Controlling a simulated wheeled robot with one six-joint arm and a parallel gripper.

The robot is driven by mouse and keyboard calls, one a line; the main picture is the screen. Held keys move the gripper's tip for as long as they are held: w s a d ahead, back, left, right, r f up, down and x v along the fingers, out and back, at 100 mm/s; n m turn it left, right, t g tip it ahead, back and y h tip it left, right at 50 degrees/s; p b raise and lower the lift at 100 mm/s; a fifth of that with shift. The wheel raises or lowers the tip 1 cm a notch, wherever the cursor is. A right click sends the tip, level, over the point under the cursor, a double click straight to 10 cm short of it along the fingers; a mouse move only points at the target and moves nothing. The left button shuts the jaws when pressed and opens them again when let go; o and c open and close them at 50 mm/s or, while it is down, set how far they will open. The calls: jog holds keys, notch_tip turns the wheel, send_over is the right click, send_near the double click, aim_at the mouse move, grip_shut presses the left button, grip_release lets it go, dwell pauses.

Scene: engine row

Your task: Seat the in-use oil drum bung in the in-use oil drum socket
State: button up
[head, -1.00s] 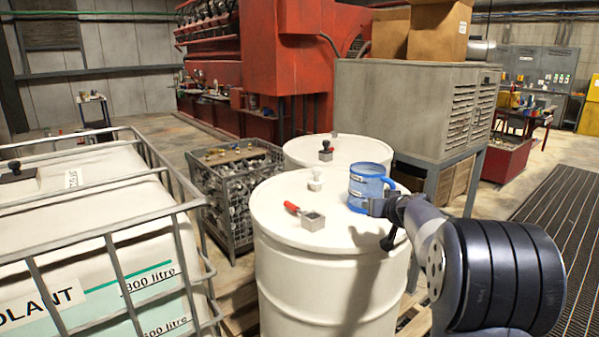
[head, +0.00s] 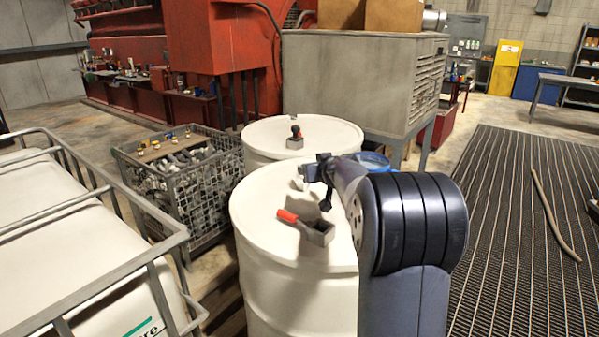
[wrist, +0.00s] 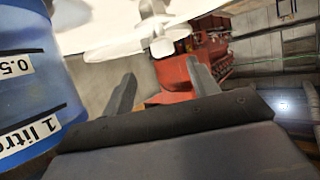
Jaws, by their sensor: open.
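The front white drum (head: 262,215) has a grey square socket (head: 319,234) with a dark opening on its top. A red-handled piece (head: 288,216) lies tilted at the socket's left side; whether it touches the socket is unclear. A white bung (head: 298,184) stands farther back on the same top, partly hidden by my gripper. In the wrist view a white knobbed shape, likely this bung (wrist: 160,38), is beyond my fingertips. My gripper (wrist: 160,74) is open and empty; it also shows over the drum in the head view (head: 314,182). I cannot tell which bung is in use.
A blue jug (wrist: 30,95) is close to the left of my gripper in the wrist view. The rear drum (head: 335,135) carries a black-knobbed bung (head: 295,132) at a grey block. A wire crate (head: 180,180) and a caged tank (head: 70,235) stand left.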

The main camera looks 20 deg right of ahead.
jog(key=p+x, duration=0.1)
jog(key=x, duration=0.2)
jog(key=p+x, duration=0.2)
jog(key=x, duration=0.1)
jog(key=p+x, duration=0.2)
jog(key=x, duration=0.1)
jog(key=shift+w+a+r, duration=0.1)
jog(key=shift+w+r, duration=0.15)
jog(key=shift+w, duration=0.05)
jog(key=shift+w+f+p, duration=0.3)
jog(key=shift+w+p, duration=0.05)
jog(key=shift+w, duration=0.1)
jog(key=c, duration=1)
jog(key=shift+c, duration=0.5)
jog(key=shift+r, duration=0.1)
